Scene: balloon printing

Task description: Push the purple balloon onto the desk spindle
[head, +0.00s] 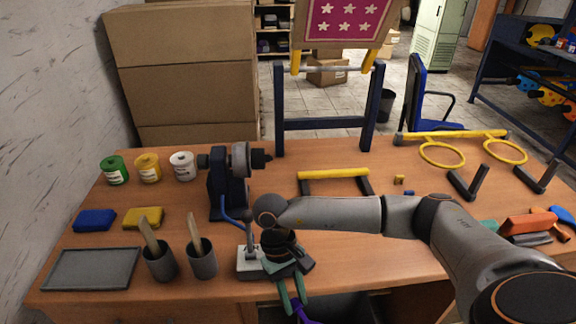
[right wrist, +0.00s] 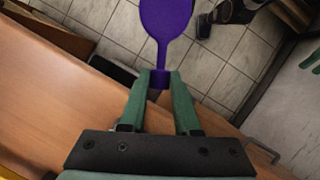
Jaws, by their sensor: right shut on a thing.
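The purple balloon (right wrist: 166,22) is flat, with a round body and a narrow neck. My right gripper (right wrist: 160,79) is shut on its neck, and the body extends beyond the green fingertips. In the head view the right gripper (head: 297,304) is low, at the desk's front edge, and only a bit of the purple balloon (head: 303,315) shows at the bottom. A dark stand on the desk carries a grey disc and a short black horizontal shaft, which looks like the desk spindle (head: 261,158). The spindle is bare, behind and left of the gripper. My left gripper is out of view.
The wooden desk (head: 330,220) holds two brush cups (head: 202,262), paint cans (head: 148,168), sponges (head: 94,220), a grey tray (head: 92,270) and a yellow-topped rack (head: 333,174). A small light base with a lever (head: 248,262) stands beside my right wrist. Tiled floor lies below the balloon.

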